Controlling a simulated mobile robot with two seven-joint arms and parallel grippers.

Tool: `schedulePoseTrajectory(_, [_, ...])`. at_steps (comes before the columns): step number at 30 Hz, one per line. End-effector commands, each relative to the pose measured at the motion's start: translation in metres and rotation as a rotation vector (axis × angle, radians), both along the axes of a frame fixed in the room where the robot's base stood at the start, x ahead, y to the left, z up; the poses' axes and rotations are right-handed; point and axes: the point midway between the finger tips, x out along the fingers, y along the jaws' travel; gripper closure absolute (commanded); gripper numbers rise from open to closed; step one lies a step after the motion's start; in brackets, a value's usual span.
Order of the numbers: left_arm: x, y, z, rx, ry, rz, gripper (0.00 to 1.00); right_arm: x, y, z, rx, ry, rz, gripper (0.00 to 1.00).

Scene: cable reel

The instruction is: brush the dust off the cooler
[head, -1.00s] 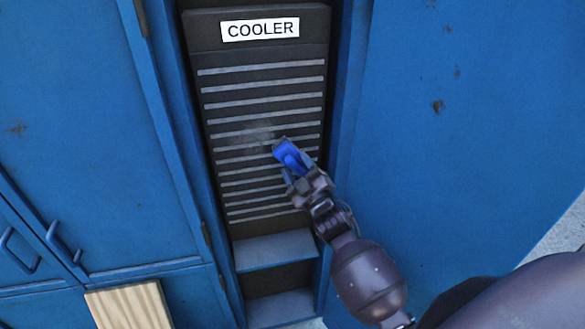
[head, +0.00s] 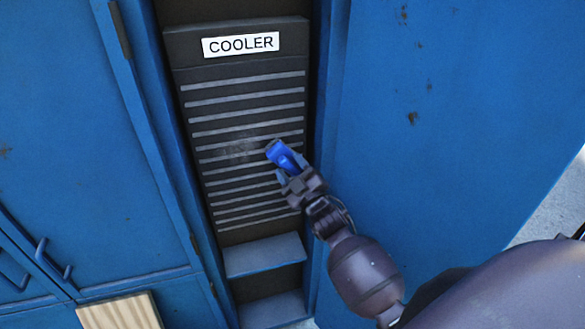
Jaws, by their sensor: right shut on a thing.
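The cooler (head: 231,100) is a tall dark panel with pale horizontal slats and a white label reading COOLER (head: 241,44). It stands upright in a narrow bay. A faint grey dust patch (head: 238,148) shows on its middle slats. My right gripper (head: 289,172) is shut on a blue brush (head: 285,156) in front of the cooler's right side, to the right of the dust patch. Its bristles cannot be made out, and I cannot tell whether the brush touches the slats. My left gripper is not in view.
Blue cabinet walls flank the bay, with an open blue door panel (head: 440,110) on the right. Grey ledges (head: 263,256) lie below the cooler. Door handles (head: 50,258) and a light wooden board (head: 120,312) are at lower left.

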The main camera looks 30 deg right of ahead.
Motion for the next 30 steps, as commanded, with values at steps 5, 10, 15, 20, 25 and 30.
schedulePoseTrajectory(5, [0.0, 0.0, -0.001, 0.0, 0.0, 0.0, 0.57, 0.004, 0.011, 0.0, 0.003, -0.001, 0.001, 0.66])
schedulePoseTrajectory(10, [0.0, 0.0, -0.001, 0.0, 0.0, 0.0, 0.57, 0.009, 0.022, 0.0, 0.002, -0.001, 0.001, 0.66])
schedulePoseTrajectory(15, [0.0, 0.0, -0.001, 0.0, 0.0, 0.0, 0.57, 0.012, 0.03, 0.0, 0.001, -0.002, 0.001, 0.66])
schedulePoseTrajectory(20, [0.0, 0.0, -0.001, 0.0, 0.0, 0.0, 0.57, 0.013, 0.034, 0.001, 0.001, -0.002, 0.003, 0.66])
schedulePoseTrajectory(25, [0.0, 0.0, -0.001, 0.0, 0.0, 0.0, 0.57, 0.015, 0.045, 0.001, 0.002, -0.003, 0.002, 0.66])
schedulePoseTrajectory(30, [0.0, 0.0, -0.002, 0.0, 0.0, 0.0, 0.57, 0.018, 0.057, 0.0, 0.003, -0.003, 0.002, 0.66])
